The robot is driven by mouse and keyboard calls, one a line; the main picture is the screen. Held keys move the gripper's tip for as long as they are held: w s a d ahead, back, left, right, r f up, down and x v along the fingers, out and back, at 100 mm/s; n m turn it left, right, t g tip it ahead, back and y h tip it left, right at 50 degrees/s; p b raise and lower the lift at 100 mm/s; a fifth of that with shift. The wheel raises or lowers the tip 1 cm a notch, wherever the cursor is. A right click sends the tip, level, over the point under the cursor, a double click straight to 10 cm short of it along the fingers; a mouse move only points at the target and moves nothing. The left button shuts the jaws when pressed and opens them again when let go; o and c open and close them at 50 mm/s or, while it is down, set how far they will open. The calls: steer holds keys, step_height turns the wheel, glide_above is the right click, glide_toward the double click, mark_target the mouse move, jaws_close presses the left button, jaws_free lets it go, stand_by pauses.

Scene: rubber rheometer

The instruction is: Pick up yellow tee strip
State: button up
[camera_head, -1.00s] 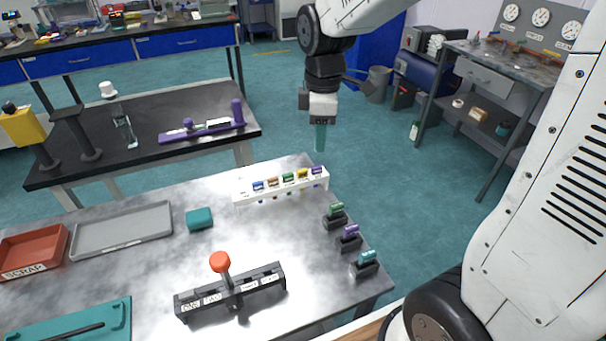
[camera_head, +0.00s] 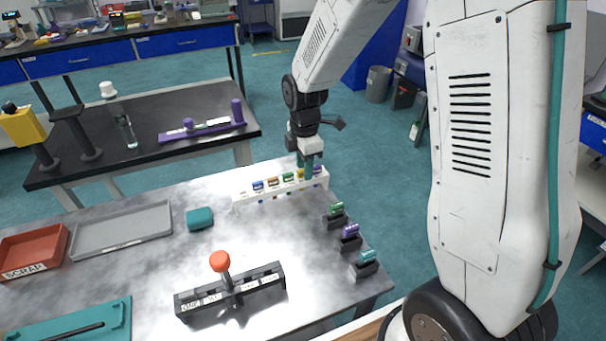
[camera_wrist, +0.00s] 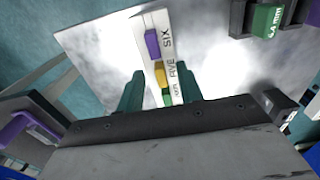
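The yellow tee strip (camera_wrist: 160,74) sits in the white rack (camera_head: 240,199), in the slot labelled FIVE in the wrist view. In the head view the yellow strip (camera_head: 300,173) is partly hidden by my gripper. My gripper (camera_head: 309,170) is over the rack's right part. In the wrist view its two teal fingers (camera_wrist: 161,78) are apart, one on each side of the rack near the yellow strip, with nothing seen gripped. I cannot tell the exact height of the fingertips relative to the strip.
The rack also holds a purple strip (camera_wrist: 152,42), a green strip (camera_head: 287,177) and others. Several dark holders with coloured pieces (camera_head: 350,232) stand along the table's right edge. A lever device with a red knob (camera_head: 220,261) stands in front. A grey tray (camera_head: 122,231) lies left.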

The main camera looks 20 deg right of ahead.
steer(key=shift+f, duration=0.3)
jaws_close()
steer(key=shift+r, duration=0.15)
step_height(320, 180, up, 10)
stand_by(0.4)
